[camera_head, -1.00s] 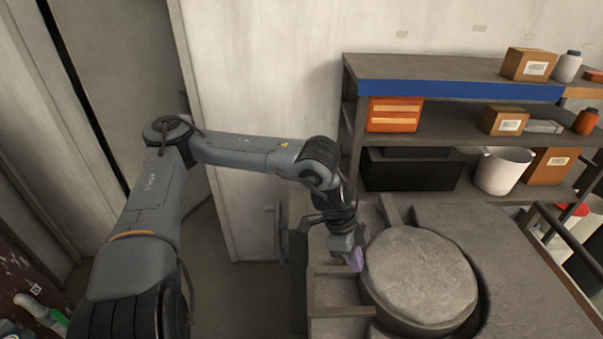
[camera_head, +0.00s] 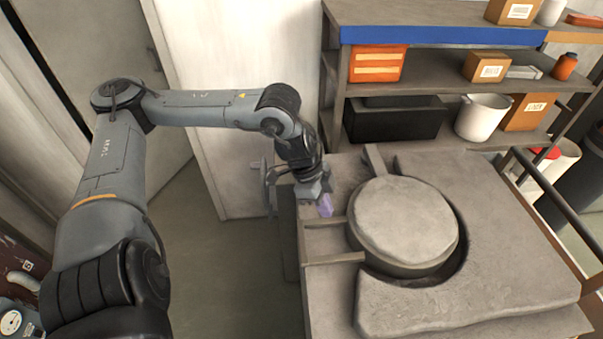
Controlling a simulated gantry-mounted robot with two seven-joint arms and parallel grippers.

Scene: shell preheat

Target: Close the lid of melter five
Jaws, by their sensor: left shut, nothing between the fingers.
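The melter (camera_head: 500,240) is a grey block with a rounded recess in its top. Its lid (camera_head: 405,222) is a thick, round, rough grey disc lying flat over the recess, with a dark crescent gap along its right and lower edge. Two grey bars (camera_head: 335,258) reach from the lid's left side across the melter's left part. My left gripper (camera_head: 325,206), with purple fingertips, is shut and empty just left of the lid, a little apart from it. My right gripper is not in view. No number shows on the melter.
A shelf unit (camera_head: 440,34) stands behind the melter with boxes, a white bucket (camera_head: 483,117) and a black bin (camera_head: 395,120). A railing (camera_head: 555,205) runs along the right. Open floor (camera_head: 235,270) lies left of the melter.

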